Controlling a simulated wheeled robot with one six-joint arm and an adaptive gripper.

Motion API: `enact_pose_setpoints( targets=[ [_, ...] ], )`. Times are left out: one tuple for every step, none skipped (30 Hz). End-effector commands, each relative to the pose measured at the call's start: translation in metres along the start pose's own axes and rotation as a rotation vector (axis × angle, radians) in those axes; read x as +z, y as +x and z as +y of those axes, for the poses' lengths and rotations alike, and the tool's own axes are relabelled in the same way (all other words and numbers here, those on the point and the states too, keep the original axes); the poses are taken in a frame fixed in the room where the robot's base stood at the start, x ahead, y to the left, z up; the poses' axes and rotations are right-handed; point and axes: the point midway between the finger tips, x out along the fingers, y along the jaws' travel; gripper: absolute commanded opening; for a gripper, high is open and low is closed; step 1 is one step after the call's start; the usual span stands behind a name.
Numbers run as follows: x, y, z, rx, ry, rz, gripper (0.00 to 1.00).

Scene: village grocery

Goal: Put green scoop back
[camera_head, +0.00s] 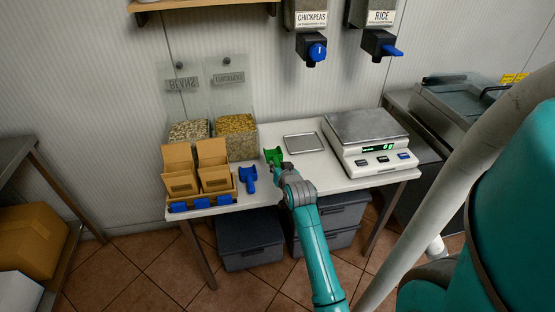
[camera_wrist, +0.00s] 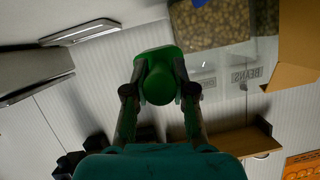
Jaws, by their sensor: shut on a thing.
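The green scoop (camera_head: 272,156) is in my gripper (camera_head: 281,166), over the table just right of the bins. In the wrist view my gripper (camera_wrist: 158,90) has its two fingers closed on the green scoop (camera_wrist: 158,65), with the round end toward the camera. A blue scoop (camera_head: 248,179) lies on the white table to the left of my gripper. Two clear bins stand at the back left with raised transparent lids: one (camera_head: 177,143) has a label reading BEANS backwards, the other (camera_head: 237,146) holds yellowish contents. Whether the green scoop touches the table cannot be told.
Cardboard boxes (camera_head: 213,165) stand in a holder at the table's front left. A flat metal tray (camera_head: 304,142) lies behind my gripper, and a scale (camera_head: 366,128) stands at right. Chickpeas (camera_head: 310,18) and rice (camera_head: 379,18) dispensers hang above. The table's front middle (camera_head: 340,184) is free.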

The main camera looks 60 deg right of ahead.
Motion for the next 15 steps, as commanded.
enact_pose_setpoints(
  targets=[
    [0.007, 0.003, 0.002, 0.001, 0.000, -0.003, 0.00],
    [0.010, 0.004, 0.002, 0.001, 0.000, -0.003, 0.00],
    [0.015, 0.005, 0.003, 0.001, 0.000, -0.003, 0.00],
    [0.018, 0.007, 0.004, 0.001, 0.000, -0.003, 0.00],
    [0.021, 0.008, 0.005, 0.001, 0.000, -0.003, 0.00],
    [0.025, 0.010, 0.005, 0.001, 0.000, -0.003, 0.00],
    [0.028, 0.011, 0.006, 0.001, 0.000, -0.003, 0.00],
    [0.032, 0.013, 0.007, 0.001, -0.001, -0.002, 0.00],
    [0.036, 0.015, 0.008, 0.001, -0.001, -0.003, 0.00],
    [0.039, 0.016, 0.008, 0.001, -0.001, -0.003, 0.00],
    [0.042, 0.017, 0.009, 0.001, -0.001, -0.002, 0.00],
    [0.046, 0.018, 0.010, 0.001, -0.001, -0.002, 0.00],
    [0.049, 0.020, 0.011, 0.001, -0.001, -0.003, 0.00],
    [0.051, 0.021, 0.011, 0.001, -0.001, -0.002, 0.00],
    [0.054, 0.022, 0.012, 0.000, -0.001, -0.001, 0.00]
  ],
)
